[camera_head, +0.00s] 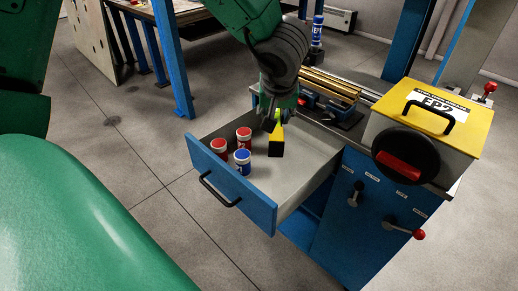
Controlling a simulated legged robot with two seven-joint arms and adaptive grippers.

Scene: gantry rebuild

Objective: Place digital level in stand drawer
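The stand drawer (318,166) is pulled open from the blue stand. Its blue front with a black handle faces the lower left. My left gripper (272,122) points down over the drawer, on the arm that comes in from the upper left. It appears shut on the digital level (277,141), a small yellow and black block. The level is upright, inside the drawer's outline; whether its lower end touches the drawer floor I cannot tell. The fingertips are dark and partly hidden by the gripper. My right gripper is not in view.
Two red-and-white jars (244,136) and a blue-and-white jar (243,160) stand in the drawer's left part. The drawer's right part is clear. A yellow-lidded box (438,112) and a vise (330,92) are on the stand top. A blue spray can (317,32) stands behind.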

